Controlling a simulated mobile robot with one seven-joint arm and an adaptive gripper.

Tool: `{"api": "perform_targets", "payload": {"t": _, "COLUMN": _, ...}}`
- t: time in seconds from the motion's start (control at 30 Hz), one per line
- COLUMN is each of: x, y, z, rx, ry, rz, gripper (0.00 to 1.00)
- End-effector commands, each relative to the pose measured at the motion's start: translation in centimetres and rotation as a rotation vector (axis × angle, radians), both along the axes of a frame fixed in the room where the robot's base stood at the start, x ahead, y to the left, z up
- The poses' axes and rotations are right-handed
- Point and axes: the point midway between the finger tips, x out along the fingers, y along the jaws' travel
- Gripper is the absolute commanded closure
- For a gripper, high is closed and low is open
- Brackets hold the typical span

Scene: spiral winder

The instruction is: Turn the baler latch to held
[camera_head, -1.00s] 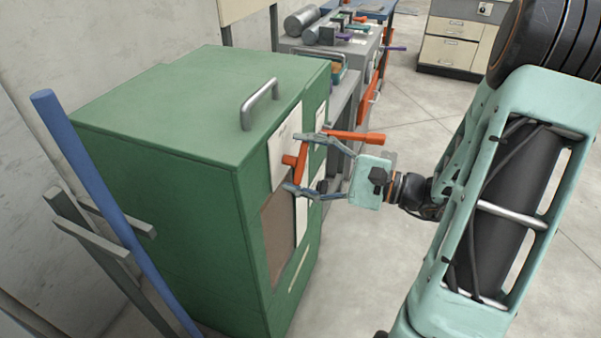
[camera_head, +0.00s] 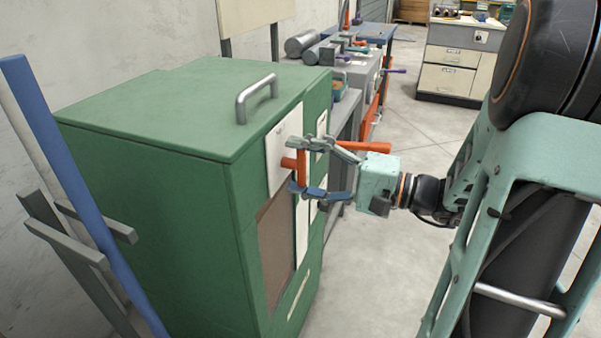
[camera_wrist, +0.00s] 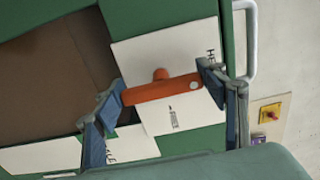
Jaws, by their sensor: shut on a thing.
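The orange baler latch (camera_head: 301,163) is a short bar on a round pivot, mounted on a white plate on the front of the green cabinet (camera_head: 150,190). In the head view the bar stands roughly upright. My gripper (camera_head: 296,165) reaches it from the right, one finger at its upper end and one at its lower end. In the wrist view the latch (camera_wrist: 162,89) lies between the two fingers of my gripper (camera_wrist: 163,90), which is shut on its ends.
A silver handle (camera_head: 257,97) stands on the cabinet top. Another orange lever (camera_head: 366,146) shows just behind my gripper. A blue pole (camera_head: 75,190) leans at the left. A bench with machines (camera_head: 345,75) stands behind.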

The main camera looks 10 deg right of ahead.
Motion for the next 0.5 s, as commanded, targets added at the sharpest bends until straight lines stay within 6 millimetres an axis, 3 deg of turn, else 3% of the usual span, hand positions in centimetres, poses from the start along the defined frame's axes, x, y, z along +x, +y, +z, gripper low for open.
{"api": "perform_targets", "payload": {"t": 0.43, "x": -0.01, "y": -0.04, "z": -0.03, "rx": -0.011, "ry": -0.012, "rz": -0.001, "gripper": 0.58}}
{"api": "perform_targets", "payload": {"t": 0.47, "x": -0.01, "y": -0.04, "z": -0.03, "rx": -0.011, "ry": -0.012, "rz": -0.001, "gripper": 0.33}}
{"api": "perform_targets", "payload": {"t": 0.5, "x": -0.01, "y": -0.04, "z": -0.03, "rx": -0.01, "ry": -0.011, "rz": -0.001, "gripper": 0.29}}
